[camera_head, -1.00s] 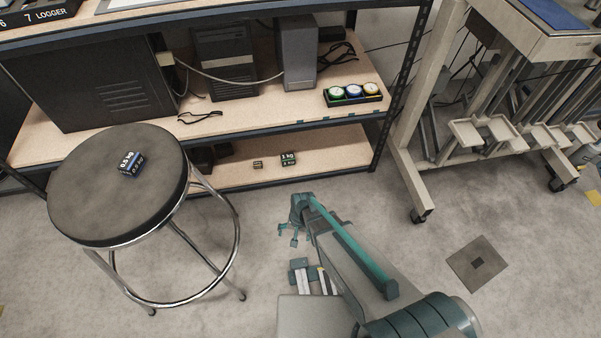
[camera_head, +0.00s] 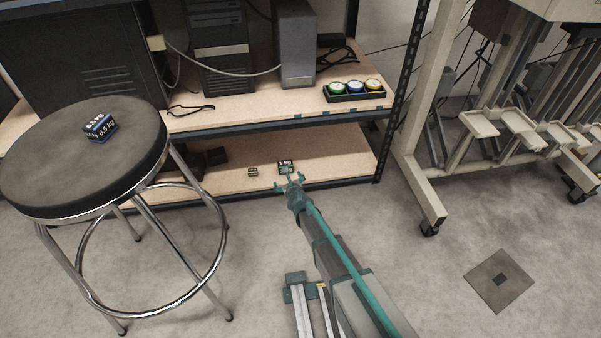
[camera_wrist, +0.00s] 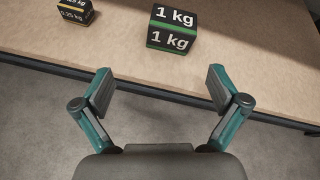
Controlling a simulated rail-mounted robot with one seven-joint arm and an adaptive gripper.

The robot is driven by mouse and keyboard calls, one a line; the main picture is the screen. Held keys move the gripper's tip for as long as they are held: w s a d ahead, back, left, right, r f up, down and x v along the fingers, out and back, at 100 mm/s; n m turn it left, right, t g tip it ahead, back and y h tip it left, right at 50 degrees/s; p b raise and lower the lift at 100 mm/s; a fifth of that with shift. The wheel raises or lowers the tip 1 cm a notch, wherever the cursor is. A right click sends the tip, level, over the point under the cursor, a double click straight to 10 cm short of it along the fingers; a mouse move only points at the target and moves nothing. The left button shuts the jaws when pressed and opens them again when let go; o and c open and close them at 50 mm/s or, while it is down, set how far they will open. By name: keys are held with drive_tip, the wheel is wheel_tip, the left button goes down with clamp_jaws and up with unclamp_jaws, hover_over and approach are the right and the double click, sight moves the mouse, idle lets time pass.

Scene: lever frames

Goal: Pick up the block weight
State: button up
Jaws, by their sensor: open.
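A dark block weight with a green band, marked 1 kg (camera_head: 287,167), sits on the lower shelf near its front edge. In the wrist view the same 1 kg block (camera_wrist: 172,28) lies ahead of the fingers, a little above the midline between them. A smaller block with a yellow band, marked 0.25 kg (camera_wrist: 76,12), sits to its left, and it also shows in the head view (camera_head: 253,172). A block with a blue band, marked 0.5 kg (camera_head: 98,128), rests on the stool. My gripper (camera_head: 290,178) is open and empty, just in front of the 1 kg block and apart from it (camera_wrist: 160,88).
The lower shelf (camera_head: 330,165) has a dark front rail, with the middle shelf above it. The round stool (camera_head: 60,185) stands at left. A tray of several coloured discs (camera_head: 354,97) sits on the middle shelf.

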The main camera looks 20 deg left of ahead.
drive_tip(key=w+a+f+m, duration=0.1)
drive_tip(key=w, duration=0.2)
drive_tip(key=w+a+f+m, duration=0.1)
drive_tip(key=w+a, duration=0.1)
drive_tip(key=w, duration=0.1)
drive_tip(key=w+a+f+m, duration=0.1)
drive_tip(key=w, duration=0.2)
drive_tip(key=shift+w+a+f+t+b, duration=0.2)
drive_tip(key=shift+w+a+t+b, duration=0.05)
drive_tip(key=shift+a+t+b, duration=0.1)
drive_tip(key=shift+r, duration=0.1)
clamp_jaws()
idle(0.5)
